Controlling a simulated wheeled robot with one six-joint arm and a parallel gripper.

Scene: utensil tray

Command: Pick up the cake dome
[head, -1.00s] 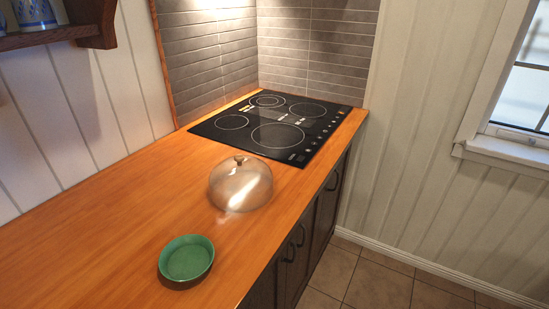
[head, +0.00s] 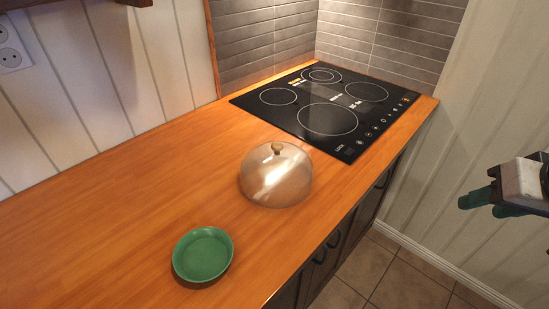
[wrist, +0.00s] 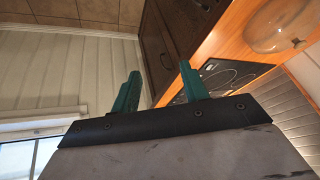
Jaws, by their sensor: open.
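The cake dome (head: 277,180) is a clear, slightly brown-tinted dome with a small round knob on top. It sits on the wooden counter in front of the cooktop. It also shows at the upper right of the wrist view (wrist: 275,28). My gripper (head: 463,202) is at the right edge of the head view, out past the counter's front edge and well apart from the dome. In the wrist view its two green fingers (wrist: 157,80) are spread, with nothing between them.
A green bowl (head: 203,254) stands on the counter (head: 110,210) left of and nearer than the dome. A black cooktop (head: 325,105) lies behind the dome. Dark cabinets (head: 345,235) are under the counter edge. Tiled floor (head: 385,270) and a pale panelled wall are at right.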

